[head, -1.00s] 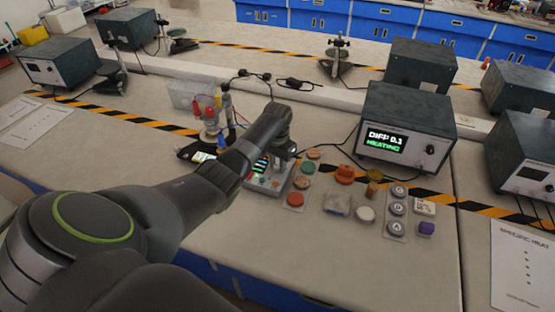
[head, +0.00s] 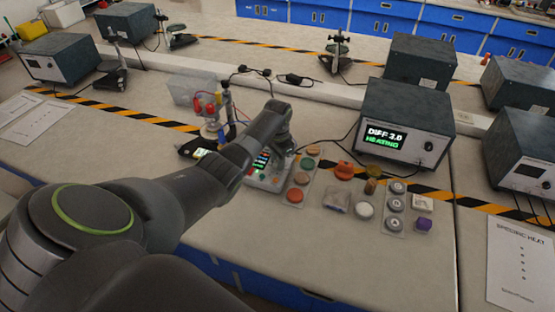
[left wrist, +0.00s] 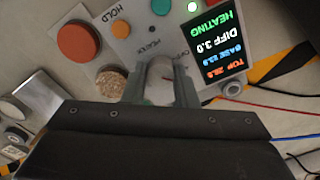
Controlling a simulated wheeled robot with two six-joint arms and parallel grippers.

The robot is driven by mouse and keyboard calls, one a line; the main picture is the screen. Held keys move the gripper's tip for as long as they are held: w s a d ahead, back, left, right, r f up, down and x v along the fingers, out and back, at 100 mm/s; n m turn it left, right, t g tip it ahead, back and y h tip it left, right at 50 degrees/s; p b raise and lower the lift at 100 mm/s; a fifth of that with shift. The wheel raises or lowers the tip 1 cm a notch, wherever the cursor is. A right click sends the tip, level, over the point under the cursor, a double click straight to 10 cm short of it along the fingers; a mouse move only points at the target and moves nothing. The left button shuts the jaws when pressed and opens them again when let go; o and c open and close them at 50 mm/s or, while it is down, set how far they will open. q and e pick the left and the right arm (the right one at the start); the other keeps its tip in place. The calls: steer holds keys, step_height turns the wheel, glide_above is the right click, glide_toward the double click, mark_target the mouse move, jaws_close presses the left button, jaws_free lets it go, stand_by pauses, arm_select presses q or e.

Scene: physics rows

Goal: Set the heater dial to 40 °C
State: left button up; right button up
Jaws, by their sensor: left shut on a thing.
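The heater control box (head: 262,180) stands mid-bench in the head view, partly covered by my left arm. In the left wrist view its panel (left wrist: 140,40) carries words such as HOLD, HEATER and OFF, with a lit display (left wrist: 222,48) reading HEATING, a DIFF value and TOP and BASE lines. The pale heater dial (left wrist: 160,78) sits between the fingers of my left gripper (left wrist: 161,88), which is shut on it. The dial's pointer and scale are mostly hidden, so its setting cannot be read. My right gripper is out of view.
Coloured discs (head: 301,178), a white puck (head: 364,210) and a purple block (head: 424,224) lie right of the box. A clamp stand with wires (head: 212,115) stands behind left. The front bench is clear.

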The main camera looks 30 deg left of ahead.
arm_select(q)
steer(key=o, duration=1)
step_height(320, 180, up, 18)
steer(key=shift+f, duration=0.2)
steer(key=shift+f, duration=0.15)
